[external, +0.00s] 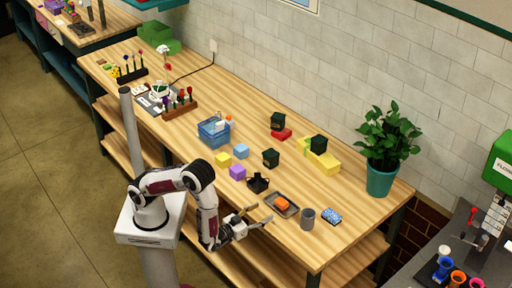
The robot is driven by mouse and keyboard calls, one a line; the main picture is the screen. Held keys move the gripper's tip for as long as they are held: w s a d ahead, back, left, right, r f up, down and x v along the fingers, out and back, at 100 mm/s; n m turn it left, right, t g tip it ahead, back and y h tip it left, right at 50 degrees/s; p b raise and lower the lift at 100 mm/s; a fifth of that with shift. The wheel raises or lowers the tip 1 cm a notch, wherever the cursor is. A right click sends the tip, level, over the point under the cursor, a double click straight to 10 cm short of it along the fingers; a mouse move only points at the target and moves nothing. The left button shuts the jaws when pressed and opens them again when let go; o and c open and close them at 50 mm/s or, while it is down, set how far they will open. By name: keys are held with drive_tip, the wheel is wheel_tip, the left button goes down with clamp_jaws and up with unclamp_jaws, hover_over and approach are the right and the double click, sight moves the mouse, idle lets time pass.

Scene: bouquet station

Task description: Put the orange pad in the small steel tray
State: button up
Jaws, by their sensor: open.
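The orange pad (282,203) is a small orange block. It shows inside the outline of the small steel tray (293,212), a shallow grey tray near the front right of the bench. My gripper (262,213) is open and empty, with its fingers spread, just left of and in front of the tray. The fingers appear apart from the pad. I cannot tell the gripper's height above the bench.
A grey cup (307,219) and a blue patterned block (331,216) stand right of the tray. A black holder (258,182) and purple cube (237,172) are left of it. A blue basket (213,133) and potted plant (380,178) stand farther off.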

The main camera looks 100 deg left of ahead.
drive_tip(key=shift+w, duration=0.1)
idle(0.3)
drive_tip(key=shift+w+d+r+h, duration=0.1)
drive_tip(key=shift+w+d+h, duration=0.05)
drive_tip(key=shift+w+h, duration=0.35)
drive_tip(key=shift+w+d+r+h, duration=0.1)
drive_tip(key=shift+w+d+h, duration=0.05)
drive_tip(key=shift+w+h, duration=0.3)
drive_tip(key=d+h, duration=0.1)
drive_tip(key=w+r+h, duration=0.1)
drive_tip(key=w+d+h, duration=0.1)
drive_tip(key=shift+w+d+r+g+h, duration=0.2)
drive_tip(key=shift+d+r+g+h, duration=0.05)
drive_tip(key=shift+d+r+g, duration=0.15)
drive_tip(key=d+r+h, duration=0.2)
drive_tip(key=d+r+m+h, duration=0.1)
drive_tip(key=shift+w+d+r, duration=0.1)
drive_tip(key=shift+w+r, duration=0.1)
drive_tip(key=shift+w, duration=0.05)
drive_tip(key=s+d+r+m+g+h, duration=0.3)
drive_tip(key=s+r+m+h, duration=0.3)
drive_tip(key=s+r, duration=0.7)
drive_tip(key=s+a+m+g+y, duration=0.1)
drive_tip(key=s+a, duration=0.2)
drive_tip(key=s, duration=0.6)
drive_tip(key=s+a+f+m+g+y, duration=0.1)
drive_tip(key=s+a, duration=0.3)
drive_tip(key=s, duration=0.5)
drive_tip(key=shift+a+f+g, duration=0.25)
drive_tip(key=shift+g, duration=0.25)
